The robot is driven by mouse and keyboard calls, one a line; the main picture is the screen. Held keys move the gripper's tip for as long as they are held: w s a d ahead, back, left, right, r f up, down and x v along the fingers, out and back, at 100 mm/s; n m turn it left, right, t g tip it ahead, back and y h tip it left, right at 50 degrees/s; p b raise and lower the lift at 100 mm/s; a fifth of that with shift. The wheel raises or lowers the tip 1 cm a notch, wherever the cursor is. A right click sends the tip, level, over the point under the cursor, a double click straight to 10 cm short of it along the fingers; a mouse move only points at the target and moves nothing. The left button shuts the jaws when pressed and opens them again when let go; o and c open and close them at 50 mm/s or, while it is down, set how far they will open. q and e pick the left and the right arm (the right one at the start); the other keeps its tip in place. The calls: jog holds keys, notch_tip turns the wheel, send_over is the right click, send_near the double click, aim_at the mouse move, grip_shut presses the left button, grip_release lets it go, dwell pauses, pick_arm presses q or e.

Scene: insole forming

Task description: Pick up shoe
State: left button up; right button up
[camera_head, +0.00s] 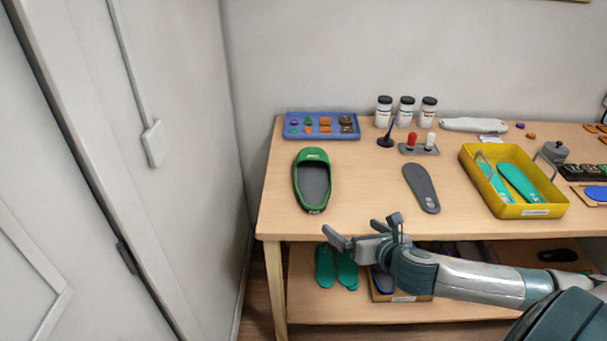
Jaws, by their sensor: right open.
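A green shoe (313,180) with a dark grey inside lies on the left part of the wooden table, its toe toward the wall. My right gripper (358,225) is open and empty. It hangs at the table's front edge, in front of the shoe and a little to its right, apart from it. My right arm comes in from the lower right. My left gripper is not in view.
A grey insole (421,187) lies right of the shoe. A blue tray (288,134) with small coloured pieces is behind the shoe. A yellow bin (507,211) with teal insoles stands to the right. Bottles (406,111) stand at the back. A lower shelf (312,304) holds more insoles.

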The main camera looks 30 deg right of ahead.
jog(key=r+n, duration=0.2)
jog(key=w+a+r+n, duration=0.1)
jog(key=shift+w+r+t+y, duration=0.1)
jog(key=shift+r+t+y, duration=0.05)
jog(key=shift+t+y, duration=0.2)
jog(key=p+x, duration=0.3)
jog(key=x, duration=0.9)
jog(key=shift+w+d, duration=0.1)
jog(key=shift+w, duration=0.1)
